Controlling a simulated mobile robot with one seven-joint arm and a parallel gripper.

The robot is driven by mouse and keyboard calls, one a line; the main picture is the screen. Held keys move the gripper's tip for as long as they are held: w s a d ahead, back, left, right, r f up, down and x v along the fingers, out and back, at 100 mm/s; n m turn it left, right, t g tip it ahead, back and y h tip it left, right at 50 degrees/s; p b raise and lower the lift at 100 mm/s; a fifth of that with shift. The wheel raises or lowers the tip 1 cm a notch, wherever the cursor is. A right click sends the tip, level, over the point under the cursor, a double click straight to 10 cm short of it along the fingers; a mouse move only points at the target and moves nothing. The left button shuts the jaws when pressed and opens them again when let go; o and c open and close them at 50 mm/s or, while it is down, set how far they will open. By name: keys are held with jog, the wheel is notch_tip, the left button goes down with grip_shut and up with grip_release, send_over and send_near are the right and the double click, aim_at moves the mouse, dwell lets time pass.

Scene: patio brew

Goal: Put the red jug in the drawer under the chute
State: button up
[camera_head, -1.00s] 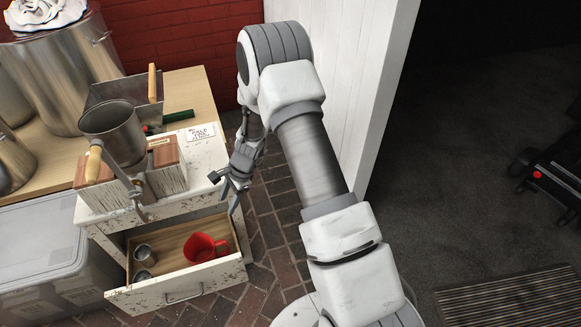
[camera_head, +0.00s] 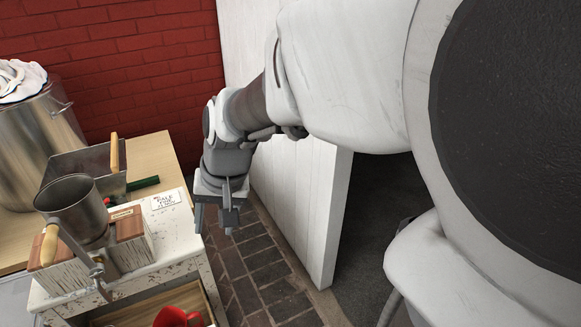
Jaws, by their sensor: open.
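The red jug (camera_head: 177,317) lies in the open drawer (camera_head: 206,302), at the bottom edge of the view and partly cut off. The drawer is under the white cabinet top that carries the grain mill with its metal hopper (camera_head: 72,208); the drawer's front is out of frame. My gripper (camera_head: 229,222) is open and empty, pointing down in the air to the right of the cabinet, above and apart from the jug. No separate chute can be made out clearly.
A white label card (camera_head: 167,199) lies on the cabinet top. A white panel (camera_head: 290,200) rises close to my arm on the right. Brick floor shows between.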

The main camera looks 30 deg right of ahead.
jog(key=s+d+r+n+t+h, duration=0.1)
jog(key=s+d+r+n, duration=0.1)
jog(key=s, duration=0.4)
jog(key=s+d+r+n+t+h, duration=0.1)
jog(key=s+d+r+n, duration=0.1)
jog(key=s+r, duration=0.2)
jog(key=shift+s+r+t, duration=0.35)
jog(key=shift+s+t, duration=0.05)
jog(key=shift+s, duration=0.5)
